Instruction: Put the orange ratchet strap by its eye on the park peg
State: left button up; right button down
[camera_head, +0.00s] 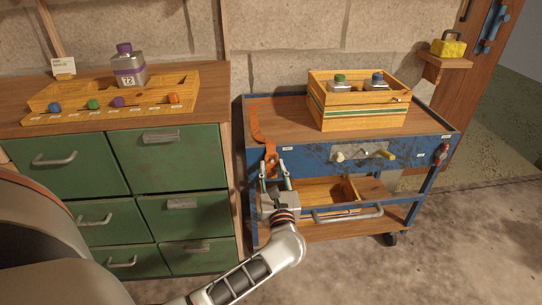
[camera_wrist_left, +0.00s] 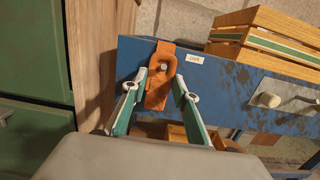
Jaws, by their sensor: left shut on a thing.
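The orange ratchet strap (camera_head: 256,120) runs across the cart top and hangs over its front edge at the left. In the left wrist view the strap's lower end (camera_wrist_left: 156,98) hangs against the blue front panel. A round metal peg head (camera_wrist_left: 163,67) shows in the strap's eye; I cannot tell how fully the eye sits on it. My left gripper (camera_head: 275,176) is shut on the strap end, with fingertips (camera_wrist_left: 160,82) at both sides just below the peg. A small label is right of that peg. Another pale peg (camera_wrist_left: 269,100) stands farther right on a grey plate. My right gripper is out of view.
A wooden crate (camera_head: 360,115) with two capped bottles stands on the blue cart (camera_head: 300,158). A yellow handle (camera_head: 388,154) sticks out from the front plate. Below are an open wooden tray and a grey rail. Green drawers (camera_head: 170,160) stand close on the left.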

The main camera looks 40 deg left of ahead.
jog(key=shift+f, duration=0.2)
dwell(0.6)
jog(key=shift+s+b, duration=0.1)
jog(key=shift+b, duration=0.2)
dwell(0.3)
